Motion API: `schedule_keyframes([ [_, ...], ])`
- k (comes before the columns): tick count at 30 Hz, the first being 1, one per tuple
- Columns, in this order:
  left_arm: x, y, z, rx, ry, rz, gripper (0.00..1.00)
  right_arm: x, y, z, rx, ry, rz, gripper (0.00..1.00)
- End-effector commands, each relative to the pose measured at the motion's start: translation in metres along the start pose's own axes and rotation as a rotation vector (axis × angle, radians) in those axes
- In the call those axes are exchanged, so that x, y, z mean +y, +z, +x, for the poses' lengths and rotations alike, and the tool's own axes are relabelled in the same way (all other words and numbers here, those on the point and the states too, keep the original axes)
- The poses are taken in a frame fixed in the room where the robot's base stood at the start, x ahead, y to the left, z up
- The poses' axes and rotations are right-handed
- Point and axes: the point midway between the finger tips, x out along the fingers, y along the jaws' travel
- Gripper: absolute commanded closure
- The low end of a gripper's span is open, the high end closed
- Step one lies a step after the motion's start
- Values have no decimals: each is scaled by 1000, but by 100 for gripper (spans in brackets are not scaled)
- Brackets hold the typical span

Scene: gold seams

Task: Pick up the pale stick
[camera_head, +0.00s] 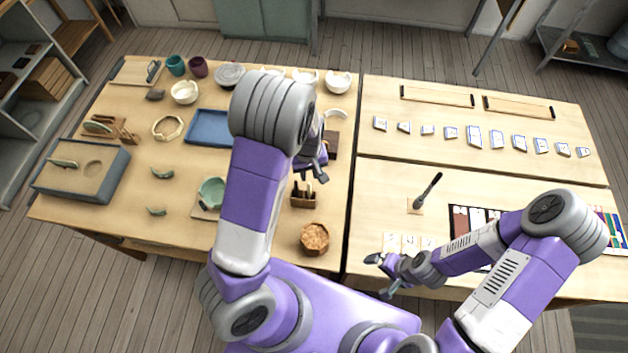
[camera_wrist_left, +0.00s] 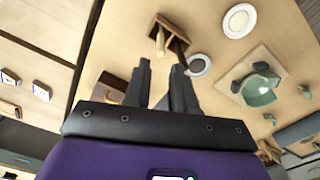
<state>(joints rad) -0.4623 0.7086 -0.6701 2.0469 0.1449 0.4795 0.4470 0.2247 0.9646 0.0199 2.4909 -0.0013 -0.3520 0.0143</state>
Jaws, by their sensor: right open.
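A small wooden holder (camera_head: 304,200) with several upright sticks stands near the right edge of the left table. One stick in it looks pale (camera_head: 296,188) and others look dark; the holder also shows in the left wrist view (camera_wrist_left: 160,46), beyond the fingertips. My left gripper (camera_head: 318,165) is above the table behind the holder, partly hidden by my arm. Its fingers (camera_wrist_left: 161,68) stand apart with nothing seen between them. My right gripper (camera_head: 381,275) is open and empty near the front of the right table.
A round basket (camera_head: 315,238) stands in front of the holder. A green bowl (camera_head: 211,192) and a blue tray (camera_head: 209,128) lie left of my arm. A white dish (camera_wrist_left: 198,65) is beside the holder. A brush (camera_head: 429,188) lies on the right table.

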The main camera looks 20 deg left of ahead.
Motion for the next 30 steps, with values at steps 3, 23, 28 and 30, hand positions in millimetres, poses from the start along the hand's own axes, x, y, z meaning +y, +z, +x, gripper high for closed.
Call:
schedule_keyframes([
  [3,-2,1,25,-4,-5,-1,74,1,0,2,-1,0,0,0],
  [23,1,0,104,-3,-3,2,74,1,0,2,1,0,0,0],
  [28,2,0,110,-1,0,2,74,1,0,2,1,0,0,0],
  [30,2,0,110,-1,0,3,74,1,0,2,0,0,0,0],
])
